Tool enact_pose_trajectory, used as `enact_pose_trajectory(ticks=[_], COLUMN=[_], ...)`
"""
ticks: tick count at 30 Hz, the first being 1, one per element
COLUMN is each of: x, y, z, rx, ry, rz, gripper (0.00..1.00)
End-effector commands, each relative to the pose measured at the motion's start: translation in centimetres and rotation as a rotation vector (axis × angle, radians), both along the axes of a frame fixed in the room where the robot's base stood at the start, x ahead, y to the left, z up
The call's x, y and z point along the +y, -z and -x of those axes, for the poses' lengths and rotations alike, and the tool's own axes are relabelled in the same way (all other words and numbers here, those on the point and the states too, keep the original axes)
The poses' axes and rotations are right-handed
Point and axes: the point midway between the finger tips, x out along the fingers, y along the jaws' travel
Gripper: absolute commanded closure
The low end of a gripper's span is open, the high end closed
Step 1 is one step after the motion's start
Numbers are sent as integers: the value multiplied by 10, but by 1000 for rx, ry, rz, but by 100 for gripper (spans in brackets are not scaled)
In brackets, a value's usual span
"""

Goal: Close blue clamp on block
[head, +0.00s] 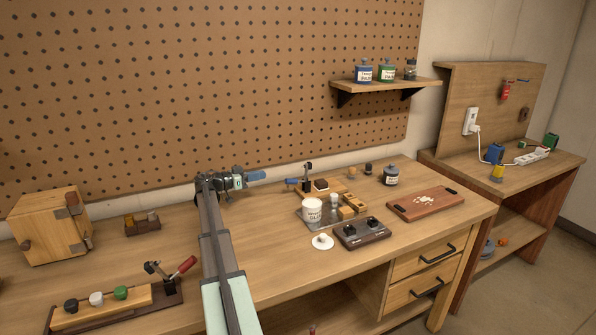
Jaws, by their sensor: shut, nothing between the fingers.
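The blue clamp (293,181) is a small toggle clamp at the back of the workbench. Its blue handle points left, nearly level, and a dark arm stands upright beside it. A wooden block (324,194) with a dark piece on top sits just right of the clamp. The upright dark arm does not appear to press on the block, though this is small in view. My gripper (257,175) is shut and empty, pointing right, left of the blue handle with a gap between them. The fingertips are small and hard to make out.
A metal tray (322,226) with a white jar (312,210) and wooden pieces stands in front of the block. A red-handled clamp (182,268) is at front left, a wooden box (47,226) at far left. Pegboard (200,80) rises behind.

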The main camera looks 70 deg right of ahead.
Motion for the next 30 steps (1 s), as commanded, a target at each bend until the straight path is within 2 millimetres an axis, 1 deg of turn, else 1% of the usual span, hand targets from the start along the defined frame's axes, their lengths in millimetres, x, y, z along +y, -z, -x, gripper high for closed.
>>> enact_pose_trajectory(ticks=[1, 6, 19, 23, 26, 30], x=[-6, -15, -16, -20, -27, -43], y=[1, 3, 3, 4, 4, 5], z=[5, 17, 20, 23, 30, 46], rx=[-18, -60, -71, -71, -70, -70], ry=[11, 31, 35, 35, 37, 37], rz=[23, 80, 94, 93, 93, 93], gripper=[100, 100, 100, 100, 100, 100])
